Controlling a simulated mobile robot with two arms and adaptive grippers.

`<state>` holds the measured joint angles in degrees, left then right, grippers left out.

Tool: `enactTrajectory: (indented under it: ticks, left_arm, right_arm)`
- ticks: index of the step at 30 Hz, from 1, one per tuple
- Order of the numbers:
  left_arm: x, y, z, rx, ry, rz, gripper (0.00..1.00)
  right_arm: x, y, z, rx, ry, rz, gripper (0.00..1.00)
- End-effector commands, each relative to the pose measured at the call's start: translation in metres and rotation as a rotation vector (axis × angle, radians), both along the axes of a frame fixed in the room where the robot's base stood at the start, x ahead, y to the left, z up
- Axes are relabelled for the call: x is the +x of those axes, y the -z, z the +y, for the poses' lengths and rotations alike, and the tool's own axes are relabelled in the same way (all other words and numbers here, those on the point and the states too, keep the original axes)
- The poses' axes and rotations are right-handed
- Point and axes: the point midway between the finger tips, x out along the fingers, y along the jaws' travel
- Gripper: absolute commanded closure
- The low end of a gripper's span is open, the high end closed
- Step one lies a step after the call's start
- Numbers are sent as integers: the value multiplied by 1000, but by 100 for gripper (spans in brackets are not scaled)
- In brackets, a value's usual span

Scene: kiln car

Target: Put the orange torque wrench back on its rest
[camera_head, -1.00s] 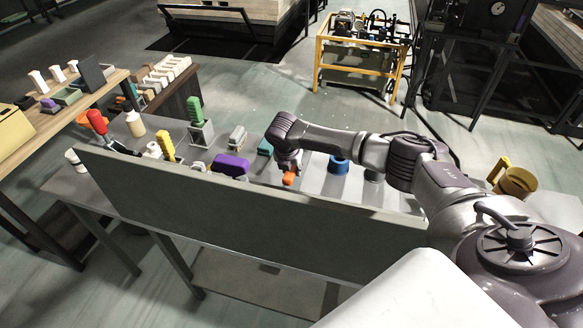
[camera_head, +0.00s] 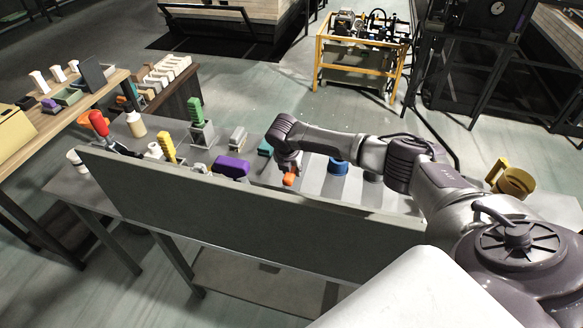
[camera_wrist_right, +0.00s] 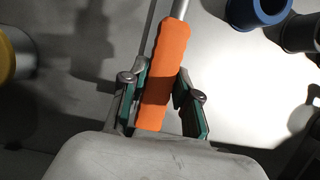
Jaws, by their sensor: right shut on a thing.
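The orange torque wrench (camera_wrist_right: 165,70) shows in the right wrist view as an orange handle with a grey shaft running up out of the frame. My right gripper (camera_wrist_right: 160,88) is shut around that handle, with one green-padded finger on each side. In the head view only a small orange end of the handle (camera_head: 289,179) shows below my right gripper (camera_head: 288,163), behind the grey panel of the bench. The far end of the wrench is hidden. I cannot tell which thing on the bench is its rest. My left gripper is not in view.
A tall grey panel (camera_head: 230,212) runs along the bench's near edge. On the bench are a purple object (camera_head: 231,167), a green-handled tool (camera_head: 196,112), a yellow tool (camera_head: 169,148), a red-handled tool (camera_head: 98,123) and a blue ring (camera_head: 338,166). A yellow mug (camera_head: 514,181) stands at right.

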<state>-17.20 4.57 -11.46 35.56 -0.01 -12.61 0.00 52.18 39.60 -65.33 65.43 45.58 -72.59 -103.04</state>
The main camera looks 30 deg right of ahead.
Motion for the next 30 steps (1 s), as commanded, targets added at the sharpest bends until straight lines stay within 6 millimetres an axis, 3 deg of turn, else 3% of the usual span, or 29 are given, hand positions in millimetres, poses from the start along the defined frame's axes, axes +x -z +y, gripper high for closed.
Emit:
enactTrajectory:
  ticks: [30]
  left_arm:
    - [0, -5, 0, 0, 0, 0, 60]
  right_arm:
    - [1, -1, 1, 0, -1, -3, 100]
